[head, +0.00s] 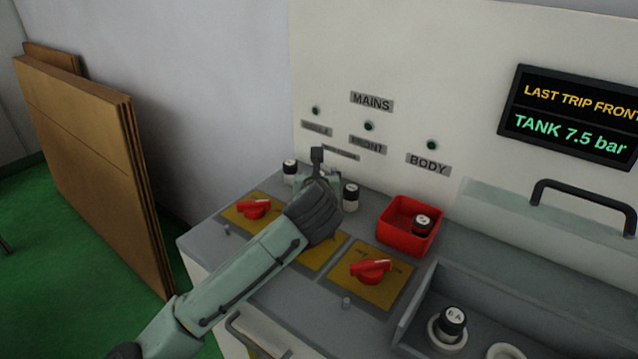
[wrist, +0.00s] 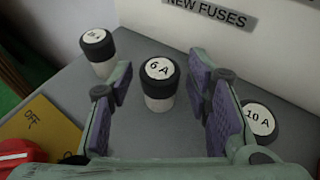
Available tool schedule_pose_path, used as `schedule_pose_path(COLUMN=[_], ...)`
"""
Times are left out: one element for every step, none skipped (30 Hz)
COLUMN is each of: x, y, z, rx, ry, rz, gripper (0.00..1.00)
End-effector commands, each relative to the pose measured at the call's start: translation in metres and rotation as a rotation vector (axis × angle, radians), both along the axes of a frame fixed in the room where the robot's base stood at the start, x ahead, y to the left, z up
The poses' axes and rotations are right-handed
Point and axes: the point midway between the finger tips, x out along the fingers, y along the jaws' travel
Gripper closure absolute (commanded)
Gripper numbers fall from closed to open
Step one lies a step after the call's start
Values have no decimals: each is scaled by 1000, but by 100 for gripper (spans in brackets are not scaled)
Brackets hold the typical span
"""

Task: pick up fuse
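Three black-capped white fuses stand upright in a row at the back of the grey bench. In the wrist view the middle fuse, marked 6 A (wrist: 159,86), stands between the fingers of my gripper (wrist: 162,80), with a gap on both sides. A fuse with a hard-to-read cap (wrist: 97,52) is to its left, and a 10 A fuse (wrist: 261,122) is to its right, partly behind my right finger. My gripper is open and empty. In the head view my gripper (head: 318,165) hides the middle fuse; the left (head: 290,172) and right (head: 351,197) fuses show beside it.
A red tray (head: 391,236) holding a fuse (head: 421,225) stands to the right. Red rotary switches (head: 254,208) (head: 371,271) sit on yellow plates in front. Another fuse (head: 452,321) is in a recessed holder at front right. The white wall panel rises close behind the row.

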Motion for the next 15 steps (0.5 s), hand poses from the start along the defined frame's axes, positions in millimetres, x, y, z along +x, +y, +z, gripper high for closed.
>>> schedule_pose_path(x=[0, 0, 0, 0, 0, 0, 0, 0, 0, 0, 0, 0, 0, 0, 0], y=[0, 0, 0, 0, 0, 0, 0, 0, 0, 0, 0, 0, 0, 0, 0], z=[0, 0, 0, 0, 0, 0, 0, 0, 0, 0, 0, 0, 0, 0, 0], rx=[0, 0, 0, 0, 0, 0, 0, 0, 0, 0, 0, 0, 0, 0, 0], ry=[0, 0, 0, 0, 0, 0, 0, 0, 0, 0, 0, 0, 0, 0, 0], rz=[0, 0, 0, 0, 0, 0, 0, 0, 0, 0, 0, 0, 0, 0, 0], gripper=[60, 62, 65, 67, 69, 72, 74, 76, 78, 80, 82, 85, 87, 89, 92])
